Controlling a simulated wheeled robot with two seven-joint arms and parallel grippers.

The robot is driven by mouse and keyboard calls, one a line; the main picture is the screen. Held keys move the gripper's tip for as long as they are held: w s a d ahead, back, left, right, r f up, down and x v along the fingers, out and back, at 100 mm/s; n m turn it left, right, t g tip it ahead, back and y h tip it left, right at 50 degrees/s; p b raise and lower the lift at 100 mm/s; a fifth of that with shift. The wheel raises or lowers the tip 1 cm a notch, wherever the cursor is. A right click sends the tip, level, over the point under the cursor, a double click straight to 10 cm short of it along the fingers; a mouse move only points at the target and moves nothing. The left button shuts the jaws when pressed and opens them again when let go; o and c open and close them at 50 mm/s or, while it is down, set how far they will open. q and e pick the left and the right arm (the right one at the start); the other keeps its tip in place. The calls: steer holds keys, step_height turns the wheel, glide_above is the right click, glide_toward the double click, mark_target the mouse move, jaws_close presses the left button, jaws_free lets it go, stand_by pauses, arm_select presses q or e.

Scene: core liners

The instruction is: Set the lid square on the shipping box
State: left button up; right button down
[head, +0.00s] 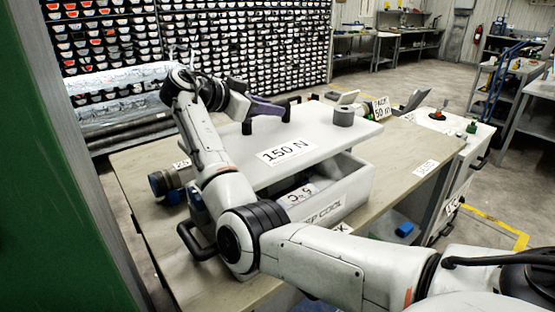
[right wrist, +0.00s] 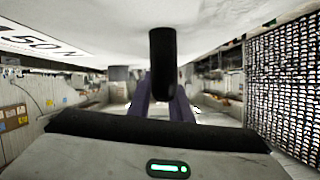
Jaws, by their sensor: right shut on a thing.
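The white lid (head: 330,136), labelled "150 N", is over the white shipping box (head: 348,190), marked "COOL" on its front. The lid looks raised and shifted toward the back; a gap shows the box's inside, with a label card (head: 300,193) in it. My right gripper (head: 268,107) has purple fingers shut on the lid's handle, above the lid. In the right wrist view the lid (right wrist: 220,18) fills the top, with a black handle post (right wrist: 162,62) in front of the fingers (right wrist: 165,100). The lid's far contact with the box is hidden. My left gripper is out of view.
The box stands on a wooden bench (head: 140,170). A grey roll (head: 343,116) appears at the lid's far right edge. A blue-ended cylinder (head: 165,183) lies left. A green panel (head: 50,200) blocks the left.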

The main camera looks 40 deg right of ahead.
mark_target(267, 127)
step_height(267, 127, down, 5)
steer(key=b, duration=0.3)
steer(key=shift+w+f, duration=0.1)
steer(key=shift+f, duration=0.05)
step_height(267, 127, down, 4)
steer(key=b, duration=0.3)
steer(key=shift+f, duration=0.35)
steer(key=c, duration=2)
jaws_free()
steer(key=shift+f, duration=0.1)
steer(key=o, duration=0.3)
steer(key=shift+o, duration=0.4)
